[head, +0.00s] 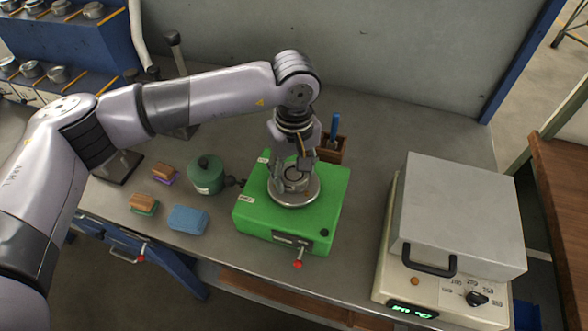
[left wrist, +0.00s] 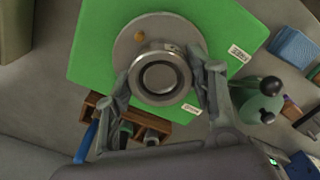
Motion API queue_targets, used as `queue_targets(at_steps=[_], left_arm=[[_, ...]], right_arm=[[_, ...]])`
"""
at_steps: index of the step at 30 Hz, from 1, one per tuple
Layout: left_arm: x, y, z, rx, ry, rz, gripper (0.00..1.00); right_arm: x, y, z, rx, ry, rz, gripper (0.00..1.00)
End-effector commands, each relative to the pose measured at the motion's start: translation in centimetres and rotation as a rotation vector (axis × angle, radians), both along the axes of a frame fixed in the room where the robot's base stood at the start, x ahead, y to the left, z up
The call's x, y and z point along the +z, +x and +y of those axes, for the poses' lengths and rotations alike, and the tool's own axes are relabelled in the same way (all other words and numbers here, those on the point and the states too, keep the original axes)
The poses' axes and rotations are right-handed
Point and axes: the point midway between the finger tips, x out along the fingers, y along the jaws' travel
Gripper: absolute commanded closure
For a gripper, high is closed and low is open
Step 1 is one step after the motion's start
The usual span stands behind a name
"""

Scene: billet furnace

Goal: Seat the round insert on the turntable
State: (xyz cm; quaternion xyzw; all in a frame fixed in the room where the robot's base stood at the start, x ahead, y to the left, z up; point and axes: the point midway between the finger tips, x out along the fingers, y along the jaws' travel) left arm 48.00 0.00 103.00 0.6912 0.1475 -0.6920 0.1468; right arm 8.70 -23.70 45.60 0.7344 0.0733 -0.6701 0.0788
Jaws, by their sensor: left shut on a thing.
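The turntable (head: 293,199) is a round grey metal disc on top of a green box (head: 262,218). It also shows in the left wrist view (left wrist: 128,50), with a small orange-brown spot on its face. My left gripper (left wrist: 163,82) is shut on the round insert (left wrist: 160,76), a grey metal ring with a dark round centre. In the head view my left gripper (head: 292,181) points down over the turntable, and the insert is partly hidden by its fingers. I cannot tell whether the insert touches the disc. My right gripper is not in view.
A green canister (head: 206,174), a blue block (head: 188,219) and wooden-backed brushes (head: 144,204) lie left of the green box. A wooden holder (head: 330,150) stands behind it. A grey-lidded oven (head: 462,214) stands at the right. Bare bench lies between box and oven.

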Motion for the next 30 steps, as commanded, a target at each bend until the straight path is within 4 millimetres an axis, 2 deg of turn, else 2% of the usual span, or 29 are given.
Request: queue_targets(at_steps=[6, 7, 9, 19, 30], left_arm=[[-0.3, 0.0, 0.0, 0.000, -0.001, -0.002, 1.00], [-0.2, 0.1, 0.0, 0.000, -0.001, -0.002, 0.47], [-0.2, 0.0, 0.0, 0.000, -0.001, -0.002, 0.43], [-0.3, 0.0, 0.0, 0.000, 0.001, 0.001, 0.41], [2.5, 0.0, 0.0, 0.000, 0.000, -0.001, 0.41]], right_arm=[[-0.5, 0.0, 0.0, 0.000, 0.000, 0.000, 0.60], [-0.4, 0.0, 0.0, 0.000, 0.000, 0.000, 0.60], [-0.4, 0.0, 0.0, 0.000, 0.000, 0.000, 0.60], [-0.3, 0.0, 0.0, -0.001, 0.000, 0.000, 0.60], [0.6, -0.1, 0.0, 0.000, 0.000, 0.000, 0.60]])
